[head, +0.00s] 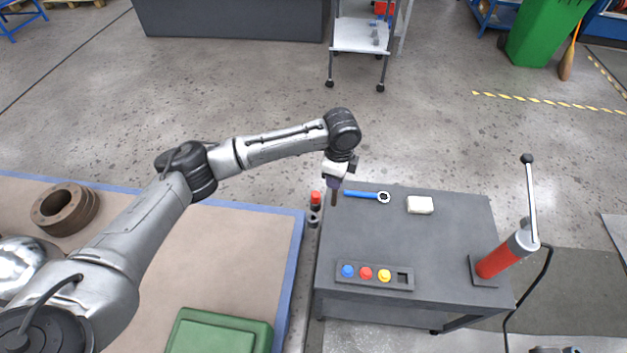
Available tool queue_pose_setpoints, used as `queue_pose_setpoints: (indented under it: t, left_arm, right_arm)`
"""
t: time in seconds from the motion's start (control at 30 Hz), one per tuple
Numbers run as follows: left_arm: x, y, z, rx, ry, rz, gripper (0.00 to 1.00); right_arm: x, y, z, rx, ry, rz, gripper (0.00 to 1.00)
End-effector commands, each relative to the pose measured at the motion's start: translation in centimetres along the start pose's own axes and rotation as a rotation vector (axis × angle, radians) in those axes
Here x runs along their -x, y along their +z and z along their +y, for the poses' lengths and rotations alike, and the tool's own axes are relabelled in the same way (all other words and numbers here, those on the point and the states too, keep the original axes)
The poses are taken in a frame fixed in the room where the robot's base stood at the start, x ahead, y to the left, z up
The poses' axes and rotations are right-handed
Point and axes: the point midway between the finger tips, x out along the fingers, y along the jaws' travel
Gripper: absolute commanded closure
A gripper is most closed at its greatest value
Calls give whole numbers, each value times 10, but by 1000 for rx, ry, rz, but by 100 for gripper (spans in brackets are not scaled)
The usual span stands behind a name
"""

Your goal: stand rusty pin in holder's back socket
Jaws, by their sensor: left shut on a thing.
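My left gripper (336,181) points down above the back left corner of the grey table. It is shut on a dark brown, upright pin (334,198), whose lower part shows below the jaws. The jaws hide the pin's upper part. A dark bar (345,283) lies along the table's front edge with blue, red and yellow round tops in a row and a square dark opening at its right end. I cannot tell whether this bar is the holder. The pin is well behind it. My right gripper is not in view.
A small red-topped item (316,198) stands at the table's left edge, close to the pin. A blue wrench (362,194) and a whitish block (420,205) lie at the back. A red pump with a lever (498,261) stands at the right. The table's middle is clear.

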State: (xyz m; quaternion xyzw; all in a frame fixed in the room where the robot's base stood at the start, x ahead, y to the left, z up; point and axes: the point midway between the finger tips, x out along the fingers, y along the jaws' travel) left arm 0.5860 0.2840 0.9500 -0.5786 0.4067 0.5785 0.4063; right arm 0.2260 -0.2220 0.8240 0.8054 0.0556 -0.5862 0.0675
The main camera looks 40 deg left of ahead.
Motion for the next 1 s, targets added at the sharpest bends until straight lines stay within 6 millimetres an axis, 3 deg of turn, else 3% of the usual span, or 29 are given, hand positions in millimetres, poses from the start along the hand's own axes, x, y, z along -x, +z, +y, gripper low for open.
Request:
queue_pose_setpoints:
  t: [0.2, 0.43, 0.77, 1.0]
  left_arm:
    - [-44, 35, -14, -294, 4, 0, 89]
    - [-74, 60, -18, -492, 0, 1, 89]
    - [-89, 69, -18, -567, -2, 1, 89]
    - [-104, 68, -18, -565, -2, 1, 89]
  right_arm:
    - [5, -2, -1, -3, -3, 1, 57]
    - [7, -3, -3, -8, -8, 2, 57]
    - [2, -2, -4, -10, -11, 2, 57]
    - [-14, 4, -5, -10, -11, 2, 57]
